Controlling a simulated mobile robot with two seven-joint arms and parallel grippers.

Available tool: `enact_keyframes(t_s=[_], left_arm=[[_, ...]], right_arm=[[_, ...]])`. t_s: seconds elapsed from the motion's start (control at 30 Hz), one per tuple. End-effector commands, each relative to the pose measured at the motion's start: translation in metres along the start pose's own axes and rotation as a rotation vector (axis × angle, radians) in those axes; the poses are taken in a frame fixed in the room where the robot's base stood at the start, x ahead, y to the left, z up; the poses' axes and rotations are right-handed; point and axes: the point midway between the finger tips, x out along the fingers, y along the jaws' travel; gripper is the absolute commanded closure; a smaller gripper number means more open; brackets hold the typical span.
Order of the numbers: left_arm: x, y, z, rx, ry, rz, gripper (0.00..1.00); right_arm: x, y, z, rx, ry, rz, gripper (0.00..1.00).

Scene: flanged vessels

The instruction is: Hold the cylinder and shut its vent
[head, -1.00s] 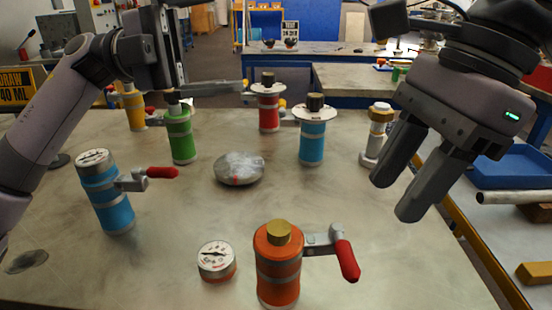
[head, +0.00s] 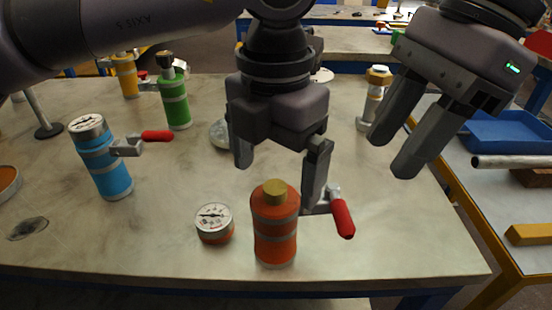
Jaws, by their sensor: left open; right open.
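Several capped cylinders stand upright on the worktop. An orange cylinder (head: 275,235) with a brass cap (head: 276,190) stands near the front edge. Its side vent has a red lever handle (head: 342,218) on the right, slanting downward. My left gripper (head: 279,168) is open and empty, fingers pointing down, just above and behind the orange cylinder; one finger overlaps the vent's grey fitting in the picture, and I cannot tell if they touch. A blue cylinder (head: 108,172) with a gauge top and red side lever (head: 157,135) stands at left. My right gripper (head: 388,157) is open and empty at right.
A loose round gauge (head: 214,222) sits left of the orange cylinder. Green (head: 174,102) and yellow (head: 126,76) cylinders and a white brass-capped fitting (head: 374,100) stand behind. A grey lump (head: 219,135) is partly hidden. A blue tray (head: 510,130) lies right of the worktop (head: 380,235).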

Motion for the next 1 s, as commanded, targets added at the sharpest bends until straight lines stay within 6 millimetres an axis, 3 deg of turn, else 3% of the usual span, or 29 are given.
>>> enact_keyframes(t_s=[0.4,0.83,1.0], left_arm=[[0.057,0.0,-0.001,0.0,0.003,-0.003,0.01],[0.067,-0.001,-0.001,0.0,0.0,-0.004,0.01],[0.067,-0.001,-0.001,0.0,0.001,-0.005,0.57]], right_arm=[[0.0,0.0,0.0,0.0,0.0,0.0,0.57],[0.0,0.0,0.0,0.0,0.0,0.0,0.57],[0.0,0.0,0.0,0.0,0.0,0.0,0.57]])
